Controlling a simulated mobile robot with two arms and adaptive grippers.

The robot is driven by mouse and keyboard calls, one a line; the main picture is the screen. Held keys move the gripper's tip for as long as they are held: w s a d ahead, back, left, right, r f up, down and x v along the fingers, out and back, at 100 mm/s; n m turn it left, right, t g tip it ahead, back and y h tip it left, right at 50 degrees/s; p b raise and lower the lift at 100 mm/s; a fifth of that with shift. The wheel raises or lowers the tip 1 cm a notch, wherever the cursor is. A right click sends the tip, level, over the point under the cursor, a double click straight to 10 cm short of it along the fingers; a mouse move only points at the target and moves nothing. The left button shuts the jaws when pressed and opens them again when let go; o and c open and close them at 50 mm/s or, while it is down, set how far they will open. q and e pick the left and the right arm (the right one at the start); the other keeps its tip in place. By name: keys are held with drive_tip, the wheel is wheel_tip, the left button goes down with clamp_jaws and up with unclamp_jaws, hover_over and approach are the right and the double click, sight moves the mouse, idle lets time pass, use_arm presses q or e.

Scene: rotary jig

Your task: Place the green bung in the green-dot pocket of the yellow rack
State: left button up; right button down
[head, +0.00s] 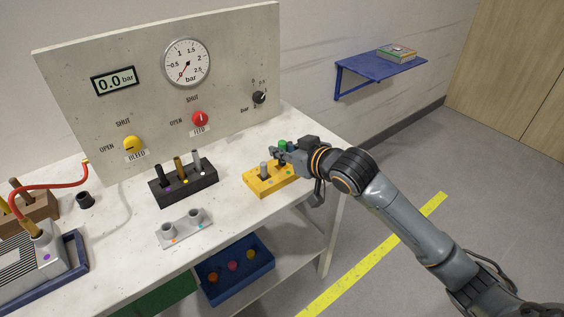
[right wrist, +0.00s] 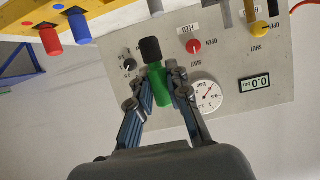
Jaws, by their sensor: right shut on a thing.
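My right gripper (head: 279,156) is shut on the green bung (head: 283,145) at the yellow rack (head: 259,187). The bung's green top shows above the fingers in the head view. In the right wrist view, which is upside down, the fingers (right wrist: 160,82) pinch the green body (right wrist: 161,91), and its black end (right wrist: 150,49) sticks out free. A green dot (head: 288,173) shows on the rack's right part. A grey peg (head: 264,169) stands in the rack's left part. The gripper hides part of the rack. My left gripper is not in view.
A black rack (head: 185,191) with several rods stands left of the yellow rack. A grey two-socket block (head: 184,238) lies in front. The gauge panel (head: 230,60) rises behind. A blue bin (head: 236,289) sits below the tabletop.

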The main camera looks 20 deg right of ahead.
drive_tip(key=w+f, duration=0.2)
drive_tip(key=w+d+f, duration=0.1)
drive_tip(key=w+f, duration=0.1)
drive_tip(key=w+d+f, duration=0.1)
drive_tip(key=w+f, duration=0.1)
drive_tip(key=w, duration=0.1)
drive_tip(key=shift+f, duration=0.1)
drive_tip(key=shift+w+d+f, duration=0.1)
drive_tip(key=shift+w+f, duration=0.35)
drive_tip(key=shift+f, duration=0.1)
drive_tip(key=shift+f+p, duration=0.4)
drive_tip(key=shift+f, duration=1.2)
drive_tip(key=shift+f, duration=0.1)
drive_tip(key=c, duration=1.3)
unclamp_jaws()
drive_tip(key=v, duration=1.2)
